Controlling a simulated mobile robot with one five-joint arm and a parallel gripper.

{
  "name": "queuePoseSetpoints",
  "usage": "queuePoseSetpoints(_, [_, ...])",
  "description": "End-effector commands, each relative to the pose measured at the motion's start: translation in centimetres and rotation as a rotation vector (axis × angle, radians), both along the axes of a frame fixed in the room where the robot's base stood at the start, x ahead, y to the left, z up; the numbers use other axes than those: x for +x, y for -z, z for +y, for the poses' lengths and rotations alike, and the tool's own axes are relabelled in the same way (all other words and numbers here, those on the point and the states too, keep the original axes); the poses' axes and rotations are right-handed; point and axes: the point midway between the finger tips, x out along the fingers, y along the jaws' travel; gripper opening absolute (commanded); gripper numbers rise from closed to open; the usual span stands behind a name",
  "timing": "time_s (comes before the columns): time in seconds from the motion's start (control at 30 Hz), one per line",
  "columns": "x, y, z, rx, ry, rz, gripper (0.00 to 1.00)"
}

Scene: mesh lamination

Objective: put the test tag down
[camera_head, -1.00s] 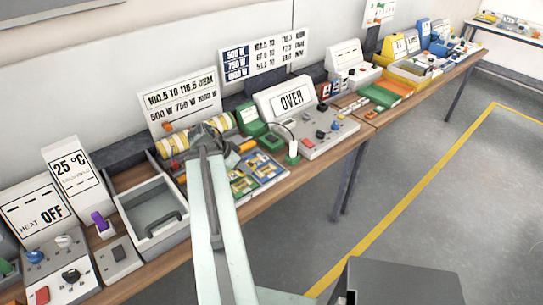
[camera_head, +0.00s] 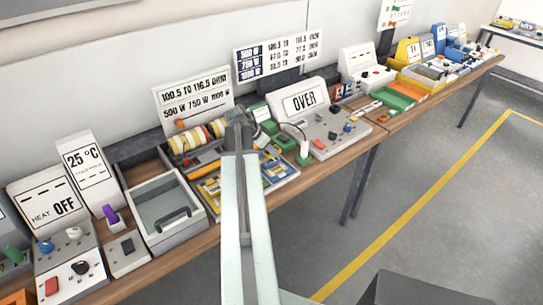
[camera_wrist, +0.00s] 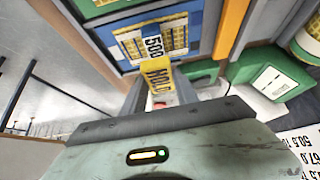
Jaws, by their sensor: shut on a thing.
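My gripper (camera_wrist: 160,100) is shut on a small yellow tag (camera_wrist: 158,76) marked "HOLD", which I take to be the test tag. It is mostly seen end-on in the wrist view, above a blue board (camera_wrist: 190,12) with yellow panels and a "500" label. In the camera_head view my gripper (camera_head: 240,118) is at the right end of the row of reels, and the tag cannot be made out there. I cannot tell whether the tag touches anything. A green block (camera_wrist: 262,75) with a white label is right of the tag in the wrist view.
The reels (camera_head: 195,138) are left of my gripper. An open grey drawer (camera_head: 165,207) is at the left.

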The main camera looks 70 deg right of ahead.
Motion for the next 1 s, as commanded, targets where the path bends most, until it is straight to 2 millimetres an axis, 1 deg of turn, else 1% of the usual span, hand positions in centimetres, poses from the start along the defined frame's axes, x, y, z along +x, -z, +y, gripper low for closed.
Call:
queuePoseSetpoints(0.07, [0.0,0.6,0.0,0.0,0.0,0.0,0.0])
queuePoseSetpoints(0.2, [-0.4,3.0,-0.1,0.0,0.006,0.0,0.0])
queuePoseSetpoints(0.27, [-0.6,3.9,-0.2,0.0,0.008,0.0,0.0])
queuePoseSetpoints(0.5, [-0.7,3.5,-0.2,0.0,0.012,0.0,0.0])
queuePoseSetpoints(0.67, [-0.9,4.0,-0.3,0.0,0.013,0.0,0.0])
queuePoseSetpoints(0.7, [-0.9,3.8,-0.3,0.0,0.014,-0.001,0.47])
queuePoseSetpoints(0.73, [-0.9,3.8,-0.3,0.0,0.014,-0.001,0.55])
queuePoseSetpoints(0.77, [-0.9,3.8,-0.3,0.0,0.014,-0.001,0.57])
queuePoseSetpoints(1.0, [-1.0,3.8,-0.4,0.0,0.015,0.0,0.57])
